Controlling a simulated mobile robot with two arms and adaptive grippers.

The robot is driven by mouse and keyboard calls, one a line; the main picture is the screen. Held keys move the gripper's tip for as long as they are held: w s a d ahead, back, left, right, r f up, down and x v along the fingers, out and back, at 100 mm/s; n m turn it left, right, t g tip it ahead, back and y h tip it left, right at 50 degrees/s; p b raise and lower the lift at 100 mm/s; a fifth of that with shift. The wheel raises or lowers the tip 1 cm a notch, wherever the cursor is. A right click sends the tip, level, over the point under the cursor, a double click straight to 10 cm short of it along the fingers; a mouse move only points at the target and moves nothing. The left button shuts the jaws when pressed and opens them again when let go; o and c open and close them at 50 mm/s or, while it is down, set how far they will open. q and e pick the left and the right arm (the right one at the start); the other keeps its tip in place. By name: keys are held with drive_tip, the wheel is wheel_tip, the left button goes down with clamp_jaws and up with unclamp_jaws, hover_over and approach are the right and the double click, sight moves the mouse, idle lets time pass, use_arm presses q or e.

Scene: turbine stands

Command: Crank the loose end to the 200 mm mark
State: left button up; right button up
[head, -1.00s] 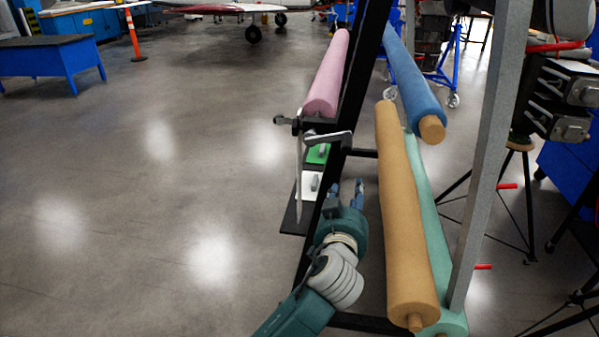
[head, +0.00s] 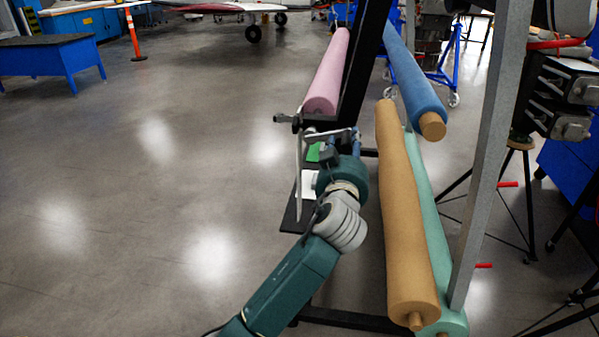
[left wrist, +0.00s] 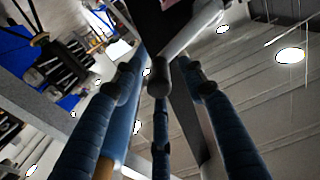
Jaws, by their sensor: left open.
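The grey crank (head: 328,134) sticks out from the black stand below the pink roll (head: 327,75). In the left wrist view the crank arm (left wrist: 190,42) slants down to a rounded end near my fingertips. My left gripper (head: 344,147) is at the crank's outer end in the head view. In the left wrist view its blue fingers (left wrist: 162,88) are spread around the crank end, not closed on it. A thin pale strip (head: 299,165) hangs below the roll's near end; I cannot tell whether it is the loose end. No 200 mm mark is readable. My right gripper is out of view.
The floor to the left is open, with a blue table (head: 50,62) far back.

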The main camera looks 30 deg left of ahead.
use_arm(q)
drive_tip(key=shift+w+a, duration=0.2)
drive_tip(key=shift+w, duration=0.4)
idle(0.3)
drive_tip(key=shift+c, duration=0.3)
